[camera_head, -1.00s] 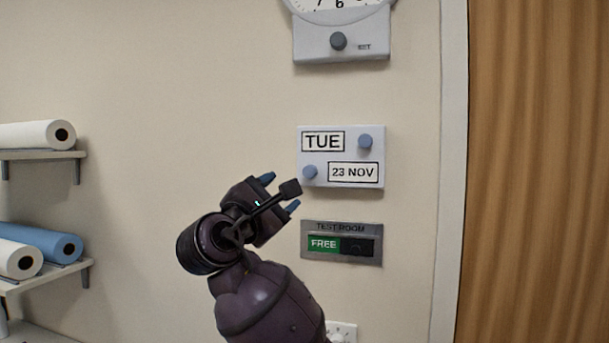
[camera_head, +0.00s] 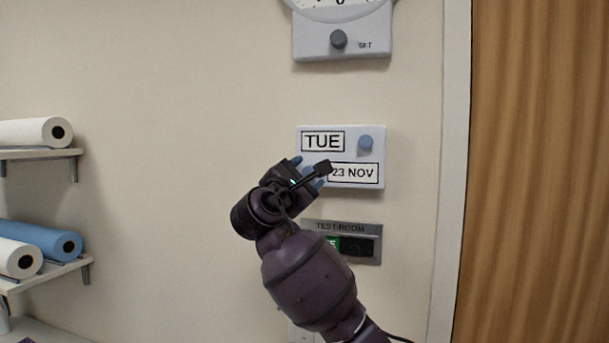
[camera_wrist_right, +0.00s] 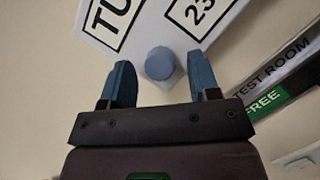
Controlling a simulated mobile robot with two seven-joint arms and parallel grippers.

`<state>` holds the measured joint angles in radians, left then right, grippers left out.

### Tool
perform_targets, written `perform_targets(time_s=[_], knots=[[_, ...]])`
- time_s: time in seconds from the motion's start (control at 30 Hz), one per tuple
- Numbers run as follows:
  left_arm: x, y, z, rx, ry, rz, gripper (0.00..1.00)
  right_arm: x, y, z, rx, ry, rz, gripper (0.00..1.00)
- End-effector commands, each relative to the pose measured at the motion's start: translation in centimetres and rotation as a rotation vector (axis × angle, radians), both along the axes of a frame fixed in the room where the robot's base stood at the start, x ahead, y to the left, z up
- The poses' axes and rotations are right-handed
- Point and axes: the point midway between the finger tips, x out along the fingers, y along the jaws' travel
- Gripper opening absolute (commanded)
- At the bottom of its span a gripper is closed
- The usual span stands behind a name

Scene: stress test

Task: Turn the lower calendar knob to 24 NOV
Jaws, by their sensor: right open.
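The white calendar panel (camera_head: 353,145) hangs on the wall. Its upper window reads TUE and its lower window (camera_head: 362,174) reads 23 NOV. The upper blue knob (camera_head: 366,143) is at its right. The lower blue knob (camera_head: 308,171) is at its lower left, largely hidden by my gripper in the head view. My right gripper (camera_head: 309,172) is open in front of it. In the right wrist view the lower knob (camera_wrist_right: 160,63) shows whole, between and just beyond the tips of the two blue fingers (camera_wrist_right: 161,80); no contact shows. My left gripper is not in view.
Below the calendar is the TEST ROOM sign (camera_head: 366,247), with my right arm partly in front of it. A clock with a SET knob (camera_head: 338,39) hangs above. A wooden door (camera_head: 535,170) is at right. Shelves with rolls (camera_head: 35,132) are at left.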

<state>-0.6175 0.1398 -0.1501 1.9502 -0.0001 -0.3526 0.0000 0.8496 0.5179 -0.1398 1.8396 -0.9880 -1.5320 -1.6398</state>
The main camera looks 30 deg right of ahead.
Motion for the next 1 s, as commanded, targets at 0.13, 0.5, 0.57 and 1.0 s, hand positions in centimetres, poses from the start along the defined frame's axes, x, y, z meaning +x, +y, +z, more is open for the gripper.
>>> perform_targets(time_s=[0.13, 0.5, 0.57, 1.0], knots=[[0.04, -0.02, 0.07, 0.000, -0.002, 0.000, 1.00, -0.01, 0.00, -0.02, 0.000, 0.000, 0.000, 0.56], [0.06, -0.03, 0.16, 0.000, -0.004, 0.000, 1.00, -0.02, 0.02, -0.02, 0.000, 0.000, 0.000, 0.07], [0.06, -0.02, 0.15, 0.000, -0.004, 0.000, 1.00, -0.02, 0.02, -0.03, 0.001, -0.001, 0.000, 0.07], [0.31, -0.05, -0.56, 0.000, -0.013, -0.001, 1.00, 0.04, 0.14, -0.04, 0.116, -0.134, -0.001, 0.07]])
